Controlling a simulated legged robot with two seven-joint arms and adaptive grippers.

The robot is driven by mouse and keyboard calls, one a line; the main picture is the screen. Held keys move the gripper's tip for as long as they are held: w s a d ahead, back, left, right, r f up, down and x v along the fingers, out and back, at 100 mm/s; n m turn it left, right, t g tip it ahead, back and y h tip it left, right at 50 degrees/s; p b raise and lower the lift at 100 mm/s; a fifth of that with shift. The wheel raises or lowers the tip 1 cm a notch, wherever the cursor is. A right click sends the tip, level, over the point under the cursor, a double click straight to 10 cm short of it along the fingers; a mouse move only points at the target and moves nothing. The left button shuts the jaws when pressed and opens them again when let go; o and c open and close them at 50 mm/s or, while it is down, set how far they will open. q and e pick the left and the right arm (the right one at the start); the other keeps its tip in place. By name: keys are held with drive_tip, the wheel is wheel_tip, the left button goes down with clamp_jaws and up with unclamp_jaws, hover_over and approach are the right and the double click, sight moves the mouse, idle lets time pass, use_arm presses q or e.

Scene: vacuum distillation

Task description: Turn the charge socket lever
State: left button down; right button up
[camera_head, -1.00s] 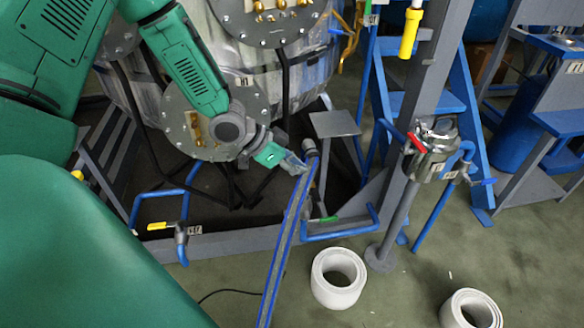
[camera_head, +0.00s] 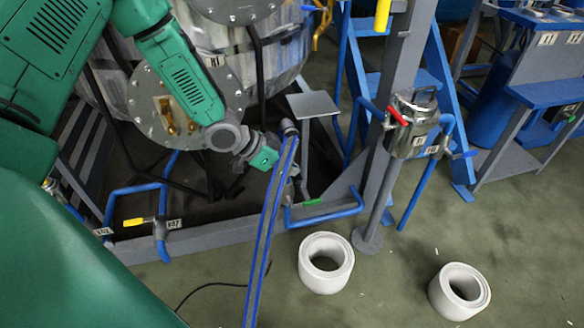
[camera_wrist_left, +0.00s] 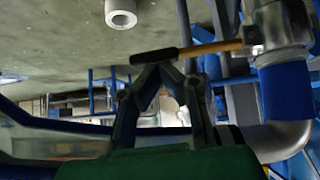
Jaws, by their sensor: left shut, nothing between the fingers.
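My left gripper (camera_head: 290,178) is at the upright pipe with a dark cap (camera_head: 288,127), partly hidden behind a blue-striped strip. In the left wrist view its two fingers (camera_wrist_left: 160,68) meet at the tips, shut and empty. A lever with a dark grip (camera_wrist_left: 155,56) and a yellowish stem lies across the picture just beyond the fingertips. I cannot tell whether they touch it. Its stem runs right to a metal fitting (camera_wrist_left: 280,25) above a blue pipe section (camera_wrist_left: 286,90). I cannot make out this lever in the head view. My right gripper is out of view.
A blue-striped strip (camera_head: 262,240) crosses in front of the gripper. A blue pipe loop with a green handle (camera_head: 312,202), a yellow-handled valve (camera_head: 133,222) and a red-levered steel valve body (camera_head: 412,125) are nearby. Two white rings (camera_head: 326,262) (camera_head: 459,291) lie on open floor.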

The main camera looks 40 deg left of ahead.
use_arm(q)
wheel_tip(320, 180, down, 10)
drive_tip(key=w+a+m+t+y+b, duration=0.1)
drive_tip(key=a+m+t+y+b, duration=0.1)
drive_tip(key=m+t+y+b, duration=0.1)
drive_tip(key=shift+w+m+t+y+b, duration=0.35)
drive_tip(key=shift+t+y+b, duration=0.6)
drive_tip(key=shift+b, duration=0.55)
drive_tip(key=shift+f, duration=0.1)
